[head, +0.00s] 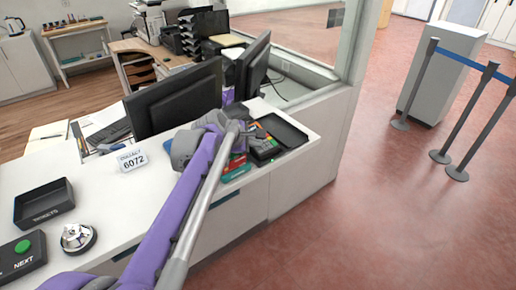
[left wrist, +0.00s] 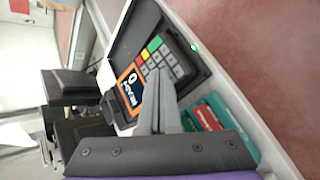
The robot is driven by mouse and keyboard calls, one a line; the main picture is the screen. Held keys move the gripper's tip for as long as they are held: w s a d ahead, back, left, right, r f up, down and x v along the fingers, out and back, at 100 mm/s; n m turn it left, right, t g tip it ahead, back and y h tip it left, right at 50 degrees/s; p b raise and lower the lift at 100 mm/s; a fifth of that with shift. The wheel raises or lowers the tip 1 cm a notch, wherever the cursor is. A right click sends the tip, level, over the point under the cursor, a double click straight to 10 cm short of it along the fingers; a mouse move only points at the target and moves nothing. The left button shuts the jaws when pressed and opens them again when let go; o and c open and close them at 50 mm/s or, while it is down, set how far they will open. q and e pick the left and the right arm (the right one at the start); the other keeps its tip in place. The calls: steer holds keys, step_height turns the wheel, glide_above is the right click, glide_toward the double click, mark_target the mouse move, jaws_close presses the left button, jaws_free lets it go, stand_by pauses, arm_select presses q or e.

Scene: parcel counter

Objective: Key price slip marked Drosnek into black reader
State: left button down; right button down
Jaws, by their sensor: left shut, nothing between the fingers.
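The black reader (left wrist: 178,72) lies on the counter, with a keypad of grey keys and red, yellow and green ones. Its orange-framed screen (left wrist: 131,92) shows a 0 and a word. In the head view the reader (head: 266,149) is partly hidden by my left arm. My left gripper (left wrist: 157,72) is shut and empty, its fingertips over the keypad; I cannot tell whether they touch a key. A white price slip (head: 132,160) stands on the counter left of my arm; it reads 6072 under a small name I cannot read surely. My right gripper is not in view.
A black tray (head: 287,129) lies beyond the reader at the counter's edge. Red and teal boxes (head: 236,172) lie beside the reader. A monitor (head: 175,98), an open black tray (head: 44,204), a bell (head: 78,238) and a green-button box (head: 22,252) are also on the counter.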

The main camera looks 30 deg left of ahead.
mark_target(273, 140)
arm_select(q)
steer(key=shift+f, duration=0.3)
steer(key=shift+r, duration=0.1)
stand_by(0.3)
steer(key=shift+r+p, duration=0.5)
steer(key=shift+r, duration=0.15)
steer(key=shift+d, duration=0.1)
steer(key=shift+w+d, duration=0.35)
steer(key=shift+w, duration=0.55)
steer(key=shift+w+d, duration=0.35)
steer(key=shift+w, duration=0.5)
steer(key=shift+f, duration=0.15)
steer(key=shift+a+f, duration=0.1)
steer(key=shift+f, duration=0.25)
